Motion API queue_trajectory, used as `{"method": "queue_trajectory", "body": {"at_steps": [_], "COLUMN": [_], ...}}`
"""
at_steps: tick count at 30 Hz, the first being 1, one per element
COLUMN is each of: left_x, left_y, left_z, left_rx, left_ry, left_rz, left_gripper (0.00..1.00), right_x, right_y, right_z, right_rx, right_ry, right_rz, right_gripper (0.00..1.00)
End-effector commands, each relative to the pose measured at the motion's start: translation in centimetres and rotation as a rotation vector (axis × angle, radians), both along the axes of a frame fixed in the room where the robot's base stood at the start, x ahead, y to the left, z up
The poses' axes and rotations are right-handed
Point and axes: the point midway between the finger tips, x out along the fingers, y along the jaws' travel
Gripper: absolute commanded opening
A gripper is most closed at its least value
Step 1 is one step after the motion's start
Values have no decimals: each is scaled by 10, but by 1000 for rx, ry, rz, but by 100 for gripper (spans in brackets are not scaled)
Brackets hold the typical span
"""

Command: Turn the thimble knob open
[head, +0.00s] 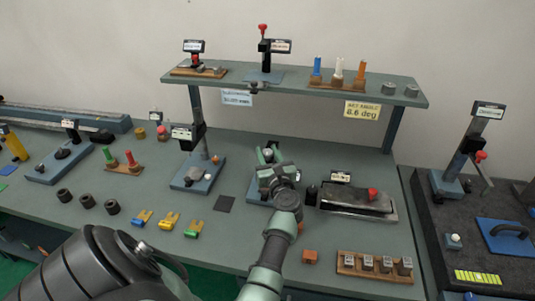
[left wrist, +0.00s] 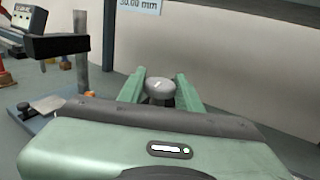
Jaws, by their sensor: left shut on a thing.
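The thimble knob (left wrist: 160,87) is a grey, rounded cap between the green fingers in the left wrist view. My left gripper (left wrist: 160,90) is shut on it, with one finger on each side. In the head view the left gripper (head: 268,154) reaches down over a blue-based device (head: 256,192) in the middle of the bench. The gripper and wrist hide most of that device and the knob's lower part. My right gripper is in neither view.
A shelf (head: 300,83) with signs, one partly reading 30.00 mm (left wrist: 141,5), stands behind the gripper. A blue-based stand (head: 198,173) is to the left. A grey block with a red knob (head: 372,194) is close on the right.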

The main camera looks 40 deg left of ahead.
Motion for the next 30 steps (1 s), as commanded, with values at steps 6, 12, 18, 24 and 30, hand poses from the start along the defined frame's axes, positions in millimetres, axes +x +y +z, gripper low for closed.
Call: {"method": "queue_trajectory", "body": {"at_steps": [6,12,18,24,30], "left_x": [0,0,-1,-3,-2], "left_y": [0,0,1,3,2], "left_z": [0,0,3,8,2], "left_rx": [0,0,1,7,7], "left_ry": [0,-1,2,8,8], "left_rz": [-1,-1,-26,-190,-429], "left_gripper": [54,54,54,54,54], "right_x": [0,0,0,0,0], "right_y": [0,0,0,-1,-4], "right_z": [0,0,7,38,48], "right_rx": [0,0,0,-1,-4], "right_ry": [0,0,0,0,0], "right_rz": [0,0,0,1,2], "right_gripper": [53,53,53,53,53]}}
